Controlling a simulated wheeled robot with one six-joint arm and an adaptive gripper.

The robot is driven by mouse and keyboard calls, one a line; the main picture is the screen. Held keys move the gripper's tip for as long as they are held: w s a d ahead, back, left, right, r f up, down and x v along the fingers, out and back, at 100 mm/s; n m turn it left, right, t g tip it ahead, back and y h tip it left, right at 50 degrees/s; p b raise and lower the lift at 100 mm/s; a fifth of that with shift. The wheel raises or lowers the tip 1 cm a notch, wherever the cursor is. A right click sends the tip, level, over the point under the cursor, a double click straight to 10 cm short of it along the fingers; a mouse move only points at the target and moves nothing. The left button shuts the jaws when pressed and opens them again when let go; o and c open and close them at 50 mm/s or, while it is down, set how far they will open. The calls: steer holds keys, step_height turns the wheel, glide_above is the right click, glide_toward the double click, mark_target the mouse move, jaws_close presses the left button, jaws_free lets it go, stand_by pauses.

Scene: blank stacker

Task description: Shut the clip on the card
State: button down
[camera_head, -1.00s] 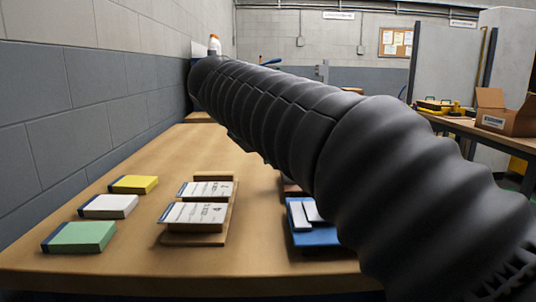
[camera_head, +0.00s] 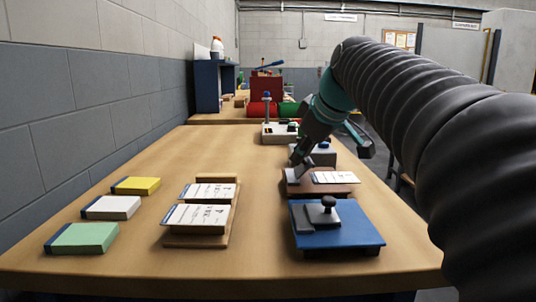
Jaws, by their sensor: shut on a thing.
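A white card (camera_head: 335,177) lies flat on a brown board (camera_head: 322,189) on the right half of the table. My gripper (camera_head: 297,166) points down at the left end of this board, beside the card. It is shut on a small grey part there, which looks like the clip (camera_head: 291,176). The fingers hide most of the clip, so I cannot tell its angle or whether it presses on the card.
A blue board with a black knob (camera_head: 329,211) sits in front of the brown board. A grey block (camera_head: 324,156) and a pale device (camera_head: 280,133) stand behind. Cards on a wooden stand (camera_head: 200,207) and several coloured pads (camera_head: 110,206) are left. The table between is clear.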

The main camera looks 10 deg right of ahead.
mark_target(311, 160)
steer(key=d+f+y+b, duration=0.1)
steer(key=b, duration=0.1)
steer(key=d+m+t+y+b, duration=0.1)
steer(key=y+b, duration=0.1)
steer(key=shift+s+d+f+m+y, duration=0.2)
steer(key=shift+f+m+y, duration=0.1)
steer(key=shift+f, duration=0.1)
steer(key=y+b, duration=0.1)
steer(key=m+t+y+b, duration=0.1)
steer(key=b, duration=0.1)
steer(key=shift+s+d+f, duration=0.1)
steer(key=shift+d+f, duration=0.3)
steer(key=b, duration=0.1)
steer(key=t+y+b, duration=0.1)
steer(key=shift+d+f+m+b, duration=0.2)
steer(key=shift+d+m+b, duration=0.05)
steer(key=shift+m+b, duration=0.15)
steer(key=shift+y, duration=0.4)
steer(key=c, duration=1)
jaws_free()
steer(key=shift+s+r, duration=0.1)
steer(key=v, duration=1.2)
